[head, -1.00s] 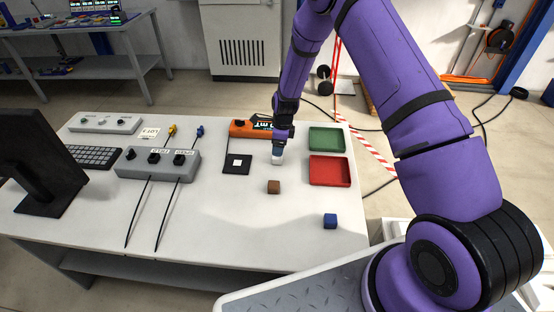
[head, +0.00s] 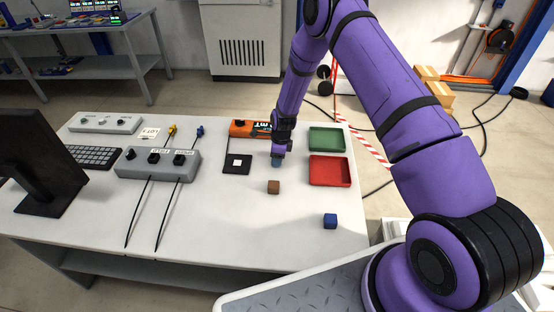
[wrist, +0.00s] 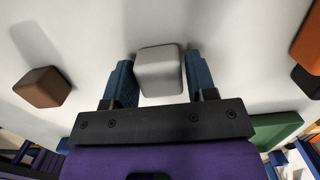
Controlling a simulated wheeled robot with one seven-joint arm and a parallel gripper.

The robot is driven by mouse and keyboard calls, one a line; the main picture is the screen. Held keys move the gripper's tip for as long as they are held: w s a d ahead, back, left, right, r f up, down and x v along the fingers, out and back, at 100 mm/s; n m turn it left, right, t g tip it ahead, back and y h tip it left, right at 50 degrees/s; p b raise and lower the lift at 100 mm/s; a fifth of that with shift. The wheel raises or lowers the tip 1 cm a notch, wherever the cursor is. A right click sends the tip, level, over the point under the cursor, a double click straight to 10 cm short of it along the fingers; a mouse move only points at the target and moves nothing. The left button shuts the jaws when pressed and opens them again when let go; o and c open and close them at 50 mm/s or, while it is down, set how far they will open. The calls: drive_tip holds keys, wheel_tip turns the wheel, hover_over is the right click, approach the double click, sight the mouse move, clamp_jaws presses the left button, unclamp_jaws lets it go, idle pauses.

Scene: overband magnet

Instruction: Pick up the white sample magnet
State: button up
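The white sample magnet (wrist: 160,72) is a small pale cube with rounded edges. In the wrist view it sits between the two blue fingers of my gripper (wrist: 160,82), close to the right finger, with a thin gap at the left finger. My gripper looks open around it. In the head view my gripper (head: 277,160) points down at the white table, its fingertips low by the surface. The fingers hide the magnet there.
A brown cube (head: 274,187) and a blue cube (head: 330,221) lie nearer on the table (head: 230,225). A red tray (head: 330,171) and a green tray (head: 326,139) stand right. A black pad (head: 231,168) and an orange device (head: 241,129) are left and behind.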

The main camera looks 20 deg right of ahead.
drive_tip(key=c, duration=0.6)
drive_tip(key=shift+o, duration=0.2)
drive_tip(key=shift+r, duration=0.2)
